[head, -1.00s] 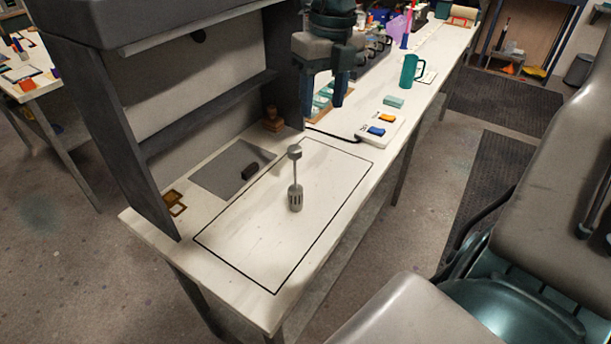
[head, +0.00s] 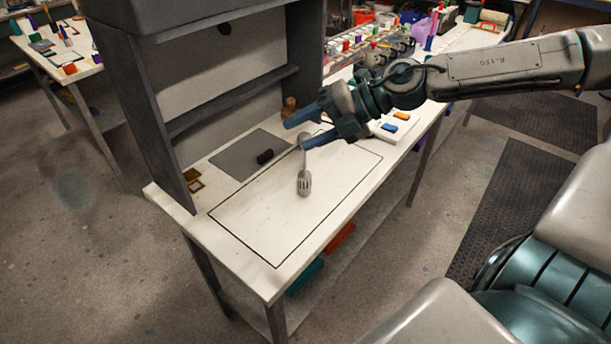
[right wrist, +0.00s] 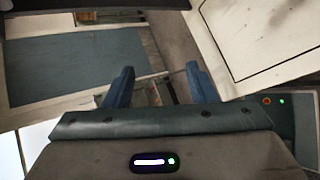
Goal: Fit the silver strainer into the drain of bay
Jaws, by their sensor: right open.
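The silver strainer (head: 304,185), a slotted head on a thin handle, appears to stand upright on the white bench, inside a black outlined rectangle. My right gripper (head: 295,133) is open with nothing between its blue fingers. Its fingertips show near the top of the handle in the head view, one overlapping it; I cannot tell whether they touch. In the right wrist view my right gripper (right wrist: 160,84) has its fingers apart, and I cannot make out the strainer there. My left gripper is not in view.
A dark shelf unit (head: 230,100) rises at the back of the bench (head: 265,282). Blue and orange pieces (head: 401,116) lie past my gripper. The front of the outlined area is clear.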

